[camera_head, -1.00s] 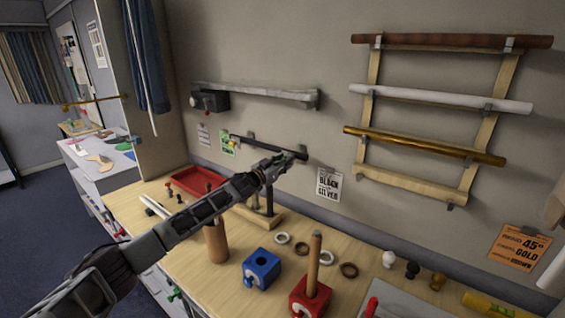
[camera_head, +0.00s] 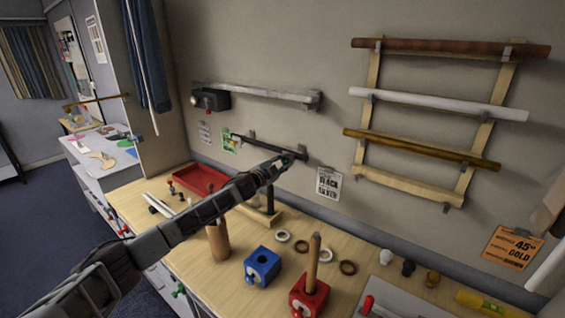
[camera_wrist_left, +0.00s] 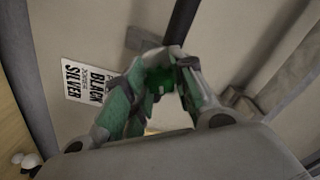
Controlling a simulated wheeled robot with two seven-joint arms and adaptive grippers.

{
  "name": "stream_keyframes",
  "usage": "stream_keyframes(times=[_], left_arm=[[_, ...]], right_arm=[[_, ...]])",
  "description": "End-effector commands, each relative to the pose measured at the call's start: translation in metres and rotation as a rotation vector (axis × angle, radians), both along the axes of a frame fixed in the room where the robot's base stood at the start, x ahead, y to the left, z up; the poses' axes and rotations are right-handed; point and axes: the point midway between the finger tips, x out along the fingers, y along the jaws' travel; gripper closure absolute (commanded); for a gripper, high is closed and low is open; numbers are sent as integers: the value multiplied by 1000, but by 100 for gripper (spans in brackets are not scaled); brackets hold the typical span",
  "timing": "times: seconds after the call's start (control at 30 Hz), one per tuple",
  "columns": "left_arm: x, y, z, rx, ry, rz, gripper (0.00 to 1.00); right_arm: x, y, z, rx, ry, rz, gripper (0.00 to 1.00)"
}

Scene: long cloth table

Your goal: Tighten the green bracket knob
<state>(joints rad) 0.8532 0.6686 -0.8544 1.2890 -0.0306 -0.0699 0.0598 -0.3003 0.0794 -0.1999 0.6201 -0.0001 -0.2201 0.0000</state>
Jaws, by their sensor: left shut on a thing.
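The green bracket knob (camera_wrist_left: 158,79) sits between my left fingers in the left wrist view, partly hidden by them. My left gripper (camera_wrist_left: 160,88) is shut on it, with a finger on each side. In the head view my left gripper (camera_head: 286,161) reaches the right end of the black rod (camera_head: 262,146) on the wall, and a little green shows at its tip. The black rod also runs up from behind the knob in the left wrist view (camera_wrist_left: 183,20). My right gripper is not in view.
A grey rail (camera_head: 260,93) hangs above the black rod. A rack with several rods (camera_head: 435,99) is on the wall at right.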

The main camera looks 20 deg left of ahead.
Motion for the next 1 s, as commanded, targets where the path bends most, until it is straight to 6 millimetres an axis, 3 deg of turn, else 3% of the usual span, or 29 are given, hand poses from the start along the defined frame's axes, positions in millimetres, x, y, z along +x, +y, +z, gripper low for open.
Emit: stream_keyframes(times=[0.5,1.0], left_arm=[[0,0,1,420,-152,-2,98],[0,0,0,555,-201,-2,98]], right_arm=[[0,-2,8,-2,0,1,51],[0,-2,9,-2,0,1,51]])
